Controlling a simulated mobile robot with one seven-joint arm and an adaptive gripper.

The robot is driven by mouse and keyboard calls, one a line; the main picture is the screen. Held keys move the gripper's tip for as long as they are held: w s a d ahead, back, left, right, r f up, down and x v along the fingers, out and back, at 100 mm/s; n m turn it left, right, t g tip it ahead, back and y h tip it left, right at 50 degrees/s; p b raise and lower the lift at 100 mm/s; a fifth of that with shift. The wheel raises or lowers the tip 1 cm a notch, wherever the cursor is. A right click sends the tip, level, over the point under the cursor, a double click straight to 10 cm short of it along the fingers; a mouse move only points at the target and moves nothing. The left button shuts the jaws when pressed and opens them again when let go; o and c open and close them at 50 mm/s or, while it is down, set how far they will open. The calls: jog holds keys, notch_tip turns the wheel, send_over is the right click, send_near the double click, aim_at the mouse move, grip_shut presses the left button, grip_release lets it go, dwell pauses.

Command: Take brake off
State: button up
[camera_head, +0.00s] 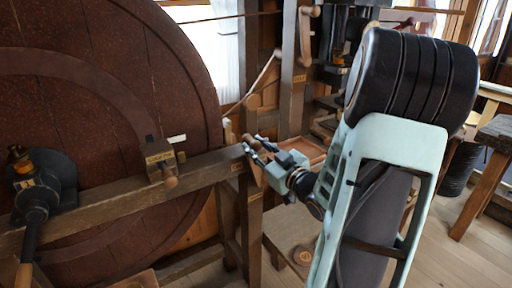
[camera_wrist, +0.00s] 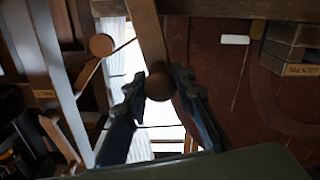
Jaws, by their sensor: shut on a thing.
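My gripper (camera_head: 259,148) is at the end of the timber beam, right of the big dark red wheel (camera_head: 110,95). In the wrist view, my gripper's two dark fingers (camera_wrist: 158,100) stand on either side of a brown wooden lever handle (camera_wrist: 160,87), shut on its round end. The handle's shaft runs up toward the top of that view. In the head view, a small part of a wooden handle (camera_head: 255,170) shows by the fingers, partly hidden by them. I cannot tell from the frames whether this handle is the brake.
A wooden block with a knob (camera_head: 160,158) sits on the beam (camera_head: 105,205). A dark crank fitting (camera_head: 42,188) is at the left. Posts (camera_head: 295,75) and a slanted wooden rod (camera_head: 258,80) stand behind my gripper. A stool or bench (camera_head: 495,135) is at the right. Some floor is clear.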

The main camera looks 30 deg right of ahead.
grip_shut()
jog(key=shift+d, duration=0.1)
jog(key=shift+d+r+m+p, duration=0.25)
jog(key=shift+d+m+p, duration=0.15)
jog(key=shift+d+p, duration=0.2)
jog(key=d+f+m+p, duration=0.1)
jog(key=d+m+p, duration=0.2)
jog(key=d, duration=0.7)
jog(key=shift+d+m, duration=0.2)
jog(key=shift+m, duration=0.8)
jog(key=shift+s+f, duration=0.1)
jog(key=shift+f, duration=0.05)
jog(key=o, duration=1)
grip_release()
jog(key=shift+d, duration=0.1)
jog(key=shift+o, duration=0.2)
